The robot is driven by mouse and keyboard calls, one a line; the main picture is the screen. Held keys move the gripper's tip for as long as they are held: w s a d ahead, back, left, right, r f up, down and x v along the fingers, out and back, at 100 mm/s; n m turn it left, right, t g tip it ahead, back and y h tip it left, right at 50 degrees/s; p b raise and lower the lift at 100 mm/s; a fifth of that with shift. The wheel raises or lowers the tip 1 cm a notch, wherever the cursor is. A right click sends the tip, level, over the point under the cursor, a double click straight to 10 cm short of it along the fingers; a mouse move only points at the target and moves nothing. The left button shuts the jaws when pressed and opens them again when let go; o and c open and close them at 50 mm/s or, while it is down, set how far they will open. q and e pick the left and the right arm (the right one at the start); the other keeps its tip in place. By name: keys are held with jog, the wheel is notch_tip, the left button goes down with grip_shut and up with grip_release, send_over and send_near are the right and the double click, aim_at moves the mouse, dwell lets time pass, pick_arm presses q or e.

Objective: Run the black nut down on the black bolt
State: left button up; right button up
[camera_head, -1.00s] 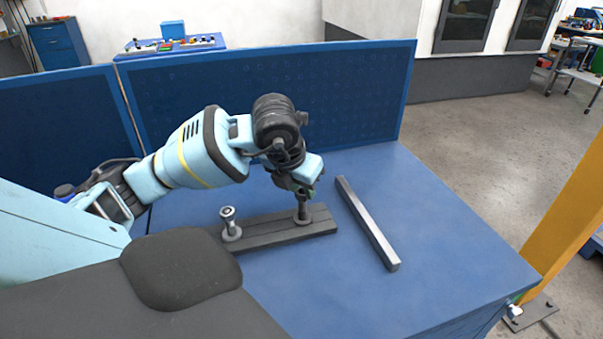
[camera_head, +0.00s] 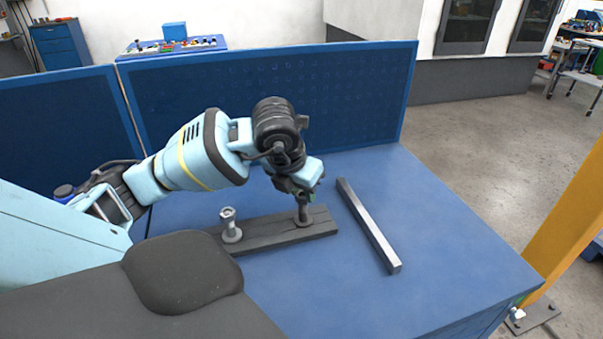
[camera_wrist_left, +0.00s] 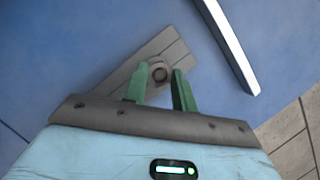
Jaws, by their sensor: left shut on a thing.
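The black bolt (camera_head: 303,214) stands upright near the right end of a dark grey board (camera_head: 262,234) on the blue table. My left gripper (camera_head: 306,193) is over the bolt's top, pointing down. In the left wrist view its green fingers (camera_wrist_left: 162,88) stand on either side of the dark round bolt and nut (camera_wrist_left: 160,73). The gripper is shut on the black nut, which the fingers mostly hide in the head view. I cannot tell how high the nut sits on the thread. My right gripper is not in view.
A silver bolt (camera_head: 229,222) stands upright near the board's left end. A long grey metal bar (camera_head: 369,225) lies to the right of the board. Blue panels (camera_head: 265,100) close off the back of the table.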

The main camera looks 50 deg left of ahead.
pick_arm(q)
jog(key=shift+f, duration=0.2)
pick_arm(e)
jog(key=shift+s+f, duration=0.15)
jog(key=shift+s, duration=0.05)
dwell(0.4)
